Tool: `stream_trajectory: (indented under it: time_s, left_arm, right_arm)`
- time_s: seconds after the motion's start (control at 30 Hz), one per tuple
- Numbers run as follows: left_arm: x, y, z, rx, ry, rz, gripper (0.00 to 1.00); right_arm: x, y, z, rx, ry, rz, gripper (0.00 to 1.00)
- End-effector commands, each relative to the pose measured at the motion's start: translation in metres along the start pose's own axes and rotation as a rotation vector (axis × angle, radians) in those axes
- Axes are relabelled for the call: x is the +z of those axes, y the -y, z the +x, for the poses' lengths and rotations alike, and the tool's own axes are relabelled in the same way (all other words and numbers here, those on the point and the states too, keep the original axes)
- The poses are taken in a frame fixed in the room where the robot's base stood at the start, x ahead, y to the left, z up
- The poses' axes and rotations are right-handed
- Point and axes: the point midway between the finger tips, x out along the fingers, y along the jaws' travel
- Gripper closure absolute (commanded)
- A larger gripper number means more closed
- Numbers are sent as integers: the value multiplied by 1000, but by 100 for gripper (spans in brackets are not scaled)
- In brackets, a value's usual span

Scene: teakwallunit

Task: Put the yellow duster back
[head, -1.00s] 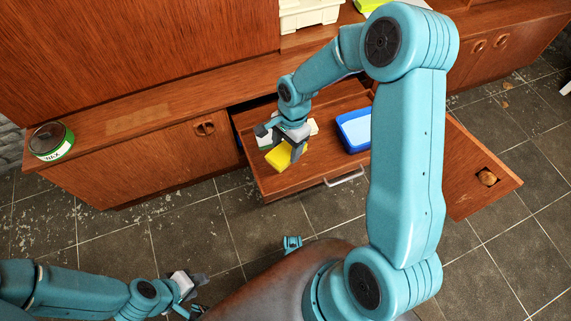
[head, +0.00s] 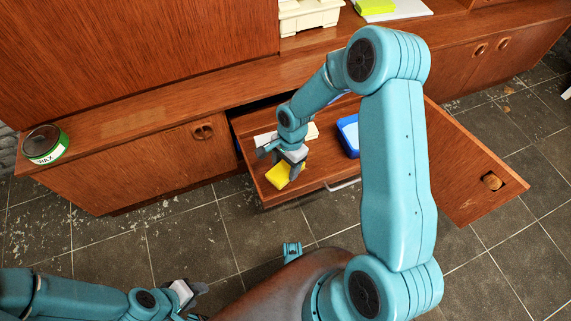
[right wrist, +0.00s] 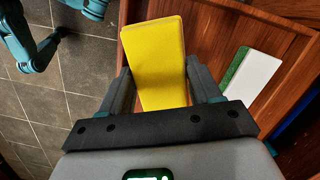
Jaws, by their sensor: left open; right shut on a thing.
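The yellow duster (head: 279,175) is a flat yellow block at the left front of the open drawer (head: 310,178). My right gripper (head: 284,160) is shut on it from above. In the right wrist view the duster (right wrist: 156,62) sits between the two fingers of my right gripper (right wrist: 158,92), over or in the drawer near its front wall. Whether it touches the drawer floor I cannot tell. My left gripper (head: 200,298) is open and empty, low at the bottom left of the head view, well away from the drawer.
A blue tray (head: 349,136) lies in the drawer to the right. A white and green block (right wrist: 247,78) lies beside the duster. A green-labelled tin (head: 45,145) stands on the left of the ledge. An open cupboard door (head: 462,160) sticks out at the right.

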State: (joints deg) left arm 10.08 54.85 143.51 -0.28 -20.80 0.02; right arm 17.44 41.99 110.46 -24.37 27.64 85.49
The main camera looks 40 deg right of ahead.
Motion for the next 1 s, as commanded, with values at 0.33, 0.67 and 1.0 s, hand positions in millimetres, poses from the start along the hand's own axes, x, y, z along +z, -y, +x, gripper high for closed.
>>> stream_trajectory:
  time_s: [0.33,0.67,1.0]
  left_arm:
    - [0,3,9,0,0,0,57]
    - [0,3,9,0,0,0,57]
    - [0,-5,-14,0,0,0,57]
  right_arm:
    - [-1,0,8,0,0,0,57]
    - [-1,0,7,0,0,0,12]
    - [1,1,-25,-5,-3,1,12]
